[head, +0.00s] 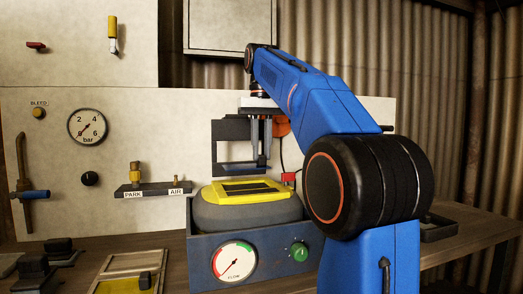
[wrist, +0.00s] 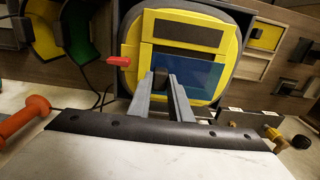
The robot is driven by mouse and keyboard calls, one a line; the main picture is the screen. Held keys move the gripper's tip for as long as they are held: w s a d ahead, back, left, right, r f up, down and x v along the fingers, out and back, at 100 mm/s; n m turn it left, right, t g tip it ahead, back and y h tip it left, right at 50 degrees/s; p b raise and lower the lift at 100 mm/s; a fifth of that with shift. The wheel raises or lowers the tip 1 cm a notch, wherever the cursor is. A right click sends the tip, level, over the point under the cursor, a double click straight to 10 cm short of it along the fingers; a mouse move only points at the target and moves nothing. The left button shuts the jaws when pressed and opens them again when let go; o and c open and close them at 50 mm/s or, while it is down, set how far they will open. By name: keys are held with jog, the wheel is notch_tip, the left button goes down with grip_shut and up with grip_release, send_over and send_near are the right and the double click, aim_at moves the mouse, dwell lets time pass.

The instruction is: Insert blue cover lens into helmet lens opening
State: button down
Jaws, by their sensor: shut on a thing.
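The helmet (head: 248,211) is a grey rounded shell with a yellow front frame (head: 222,193) facing up, around a dark lens opening (wrist: 185,32). The blue cover lens (wrist: 203,76) is a flat translucent rectangle, seen in the wrist view at my fingertips, over the lower part of the yellow frame. My gripper (wrist: 171,78) is shut on the lens; its fingers hide part of it. In the head view my gripper (head: 262,163) points down just above the helmet. I cannot clearly make out the lens there, nor tell whether it touches the frame.
The helmet sits on a blue box with a flow gauge (head: 234,262) and a green knob (head: 299,250). A dark wall bracket (head: 231,131) is close behind my fingers. A small rack (head: 152,189) is on the wall at left. Trays (head: 125,263) lie on the bench.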

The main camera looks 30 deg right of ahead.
aim_at(262, 166)
jog(key=shift+s, duration=0.1)
jog(key=shift+f, duration=2.1)
jog(key=shift+f, duration=0.8)
jog(key=c, duration=1.5)
grip_release()
jog(key=shift+c, duration=0.2)
